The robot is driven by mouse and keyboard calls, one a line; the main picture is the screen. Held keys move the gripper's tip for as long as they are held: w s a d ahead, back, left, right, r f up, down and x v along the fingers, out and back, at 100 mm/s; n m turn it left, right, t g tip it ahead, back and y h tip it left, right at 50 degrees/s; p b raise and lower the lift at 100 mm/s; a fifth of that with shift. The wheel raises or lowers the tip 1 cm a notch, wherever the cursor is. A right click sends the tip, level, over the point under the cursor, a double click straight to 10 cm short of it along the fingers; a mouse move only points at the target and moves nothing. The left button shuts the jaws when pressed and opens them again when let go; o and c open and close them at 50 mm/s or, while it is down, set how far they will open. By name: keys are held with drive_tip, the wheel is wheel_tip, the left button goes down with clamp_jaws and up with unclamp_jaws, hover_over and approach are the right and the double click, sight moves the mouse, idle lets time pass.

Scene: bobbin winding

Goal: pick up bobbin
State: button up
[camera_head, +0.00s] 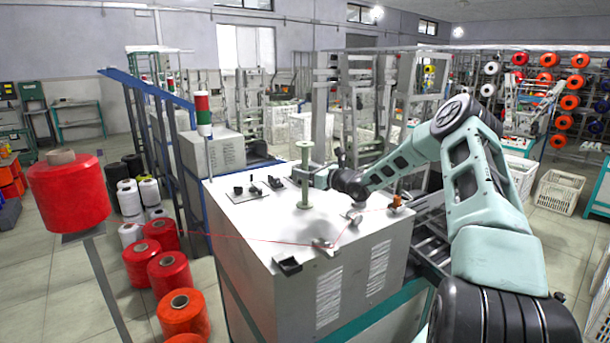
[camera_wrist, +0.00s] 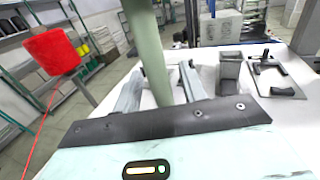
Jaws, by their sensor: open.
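The bobbin (camera_head: 305,178), a pale green spool with a thin shaft and round flanges at its ends, stands upright on the white machine top (camera_head: 262,218). My gripper (camera_head: 307,176) reaches in from the right at the height of its shaft. In the wrist view the bobbin's shaft (camera_wrist: 148,50) stands between the two open fingers of my gripper (camera_wrist: 160,84), with a visible gap to the right finger. I cannot tell whether the left finger touches it. The shaft's lower end is hidden behind the gripper body in that view.
Small black fixtures (camera_head: 246,191) sit left of the bobbin, and a black block (camera_head: 287,264) lies at the front edge. A red thread runs from a large red cone (camera_head: 68,192) to a metal guide (camera_head: 324,245). A red-green signal light (camera_head: 203,114) stands behind.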

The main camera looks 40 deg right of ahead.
clamp_jaws()
